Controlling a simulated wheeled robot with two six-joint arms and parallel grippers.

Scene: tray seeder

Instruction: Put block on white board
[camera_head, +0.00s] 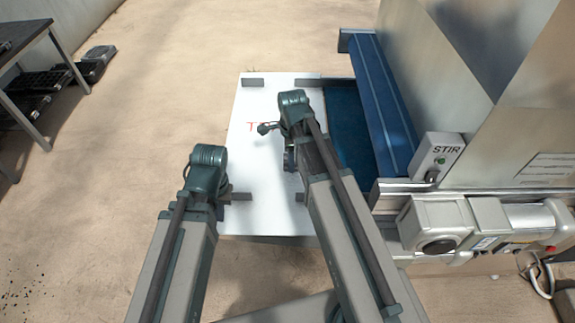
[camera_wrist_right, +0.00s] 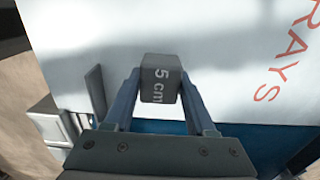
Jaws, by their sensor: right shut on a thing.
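A dark grey block (camera_wrist_right: 160,80) marked "5 cm" sits between the fingers of my right gripper (camera_wrist_right: 160,92), which is shut on it. In the right wrist view the white board (camera_wrist_right: 90,45) with red lettering lies behind the block; I cannot tell how far apart they are. In the head view the white board (camera_head: 254,210) lies between my arms, and my right wrist covers part of it. My left gripper (camera_head: 207,180) is over the board's left edge; its fingers are hidden, and it shows no held thing.
Dark brackets (camera_head: 252,82) stand at the board's edges. To its right are a blue recess (camera_head: 348,125) and a metal machine with a STIR switch box (camera_head: 437,158). A dark table (camera_head: 22,35) and black trays (camera_head: 92,65) are at the far left. Open floor lies between.

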